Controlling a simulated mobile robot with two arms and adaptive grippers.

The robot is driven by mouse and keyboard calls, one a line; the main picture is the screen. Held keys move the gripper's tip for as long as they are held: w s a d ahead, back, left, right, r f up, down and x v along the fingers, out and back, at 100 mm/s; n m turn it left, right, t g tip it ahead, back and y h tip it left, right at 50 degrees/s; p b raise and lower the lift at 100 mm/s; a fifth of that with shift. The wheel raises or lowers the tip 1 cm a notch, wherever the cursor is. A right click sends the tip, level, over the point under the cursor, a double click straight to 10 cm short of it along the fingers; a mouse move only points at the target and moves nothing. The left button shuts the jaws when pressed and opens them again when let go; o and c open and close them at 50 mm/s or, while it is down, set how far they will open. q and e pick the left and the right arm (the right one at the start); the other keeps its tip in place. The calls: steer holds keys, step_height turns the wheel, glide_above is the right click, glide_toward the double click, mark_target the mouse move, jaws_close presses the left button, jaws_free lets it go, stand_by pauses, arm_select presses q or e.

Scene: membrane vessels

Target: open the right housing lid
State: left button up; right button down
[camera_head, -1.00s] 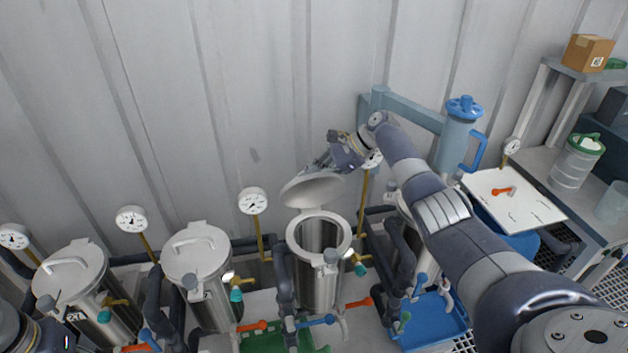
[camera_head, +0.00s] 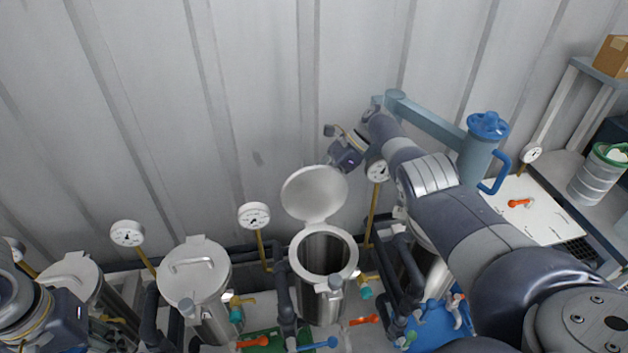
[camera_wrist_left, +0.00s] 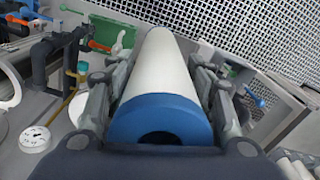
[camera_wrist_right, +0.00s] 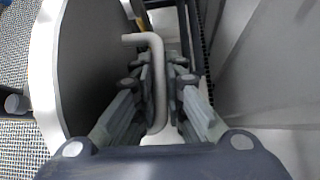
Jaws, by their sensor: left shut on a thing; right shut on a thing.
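The open housing (camera_head: 322,262) is a steel cylinder in the middle of the head view, its dark inside showing. Its round grey lid (camera_head: 314,194) stands nearly upright at the rear rim. My right gripper (camera_wrist_right: 157,85) is shut on the lid's bent bar handle (camera_wrist_right: 158,65); the lid's plate (camera_wrist_right: 92,70) is on the left in the right wrist view. The lid hides the right fingers in the head view. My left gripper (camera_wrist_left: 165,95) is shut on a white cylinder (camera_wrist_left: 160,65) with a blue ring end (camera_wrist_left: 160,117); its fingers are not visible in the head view.
Two lidded housings (camera_head: 195,272) (camera_head: 75,280) stand to the left. A gauge (camera_head: 254,216) rises behind, between the open housing and its neighbour. A blue jug-like filter (camera_head: 482,148) hangs on a bracket to the right. The corrugated wall is close behind.

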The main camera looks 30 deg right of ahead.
steer(key=shift+r, duration=0.1)
steer(key=c, duration=1.9)
jaws_free()
steer(key=shift+v, duration=3.7)
